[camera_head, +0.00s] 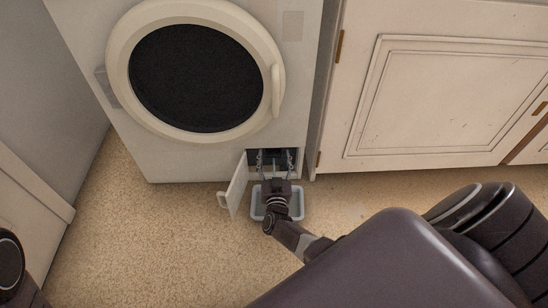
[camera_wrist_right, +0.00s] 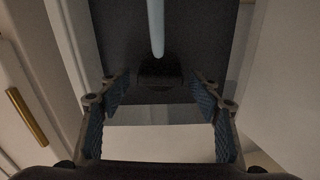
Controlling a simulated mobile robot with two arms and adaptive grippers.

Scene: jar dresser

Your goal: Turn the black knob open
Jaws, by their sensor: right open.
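The black knob (camera_wrist_right: 160,72) shows in the right wrist view, in a dark recess and close to the end of a pale blue tube (camera_wrist_right: 156,28). In the head view the recess is the small opening (camera_head: 286,158) low on the front of the white washing machine (camera_head: 205,158); the knob cannot be made out there. My right gripper (camera_head: 274,158) reaches up to this opening. In the wrist view my right gripper (camera_wrist_right: 160,92) is open, with one finger on each side of the knob and gaps between. My left gripper is out of view.
The small hatch door (camera_head: 238,184) stands open left of my right gripper. A shallow pale tray (camera_head: 297,208) lies on the floor under the opening, below my wrist. A white cabinet (camera_head: 440,95) stands right of the machine.

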